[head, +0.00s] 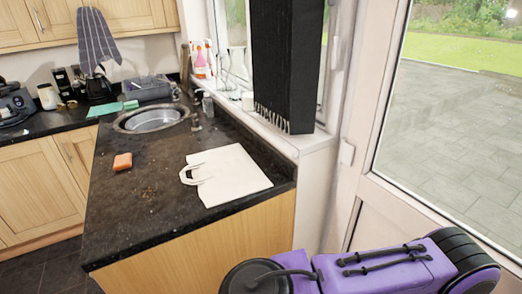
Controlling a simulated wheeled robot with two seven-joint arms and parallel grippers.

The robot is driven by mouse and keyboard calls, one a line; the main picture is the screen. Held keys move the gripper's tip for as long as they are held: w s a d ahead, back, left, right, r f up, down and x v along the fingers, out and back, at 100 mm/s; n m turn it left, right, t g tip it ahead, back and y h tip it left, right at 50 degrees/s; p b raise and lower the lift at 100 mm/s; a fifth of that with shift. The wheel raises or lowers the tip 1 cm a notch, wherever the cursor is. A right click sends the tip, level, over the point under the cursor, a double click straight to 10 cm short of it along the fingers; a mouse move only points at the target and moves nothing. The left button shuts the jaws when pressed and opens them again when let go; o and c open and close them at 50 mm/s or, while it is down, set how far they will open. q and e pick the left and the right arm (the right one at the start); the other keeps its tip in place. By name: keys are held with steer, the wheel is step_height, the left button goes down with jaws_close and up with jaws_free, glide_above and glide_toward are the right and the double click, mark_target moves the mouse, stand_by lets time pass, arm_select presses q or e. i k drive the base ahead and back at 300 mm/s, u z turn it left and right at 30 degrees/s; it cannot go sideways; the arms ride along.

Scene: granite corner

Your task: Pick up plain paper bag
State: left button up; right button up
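The plain paper bag (230,176) is cream-white and lies flat on the dark granite worktop (140,207), near its right edge. Its looped handles (190,173) point left, and its body stretches to the right. Nothing touches or covers it.
A round metal sink (152,119) lies behind the bag, and an orange sponge-like block (122,162) lies to its left. A glazed door (450,130) stands at right. The worktop's front left is mostly clear.

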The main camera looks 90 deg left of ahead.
mark_target(223, 175)
steer(key=u, duration=2.2)
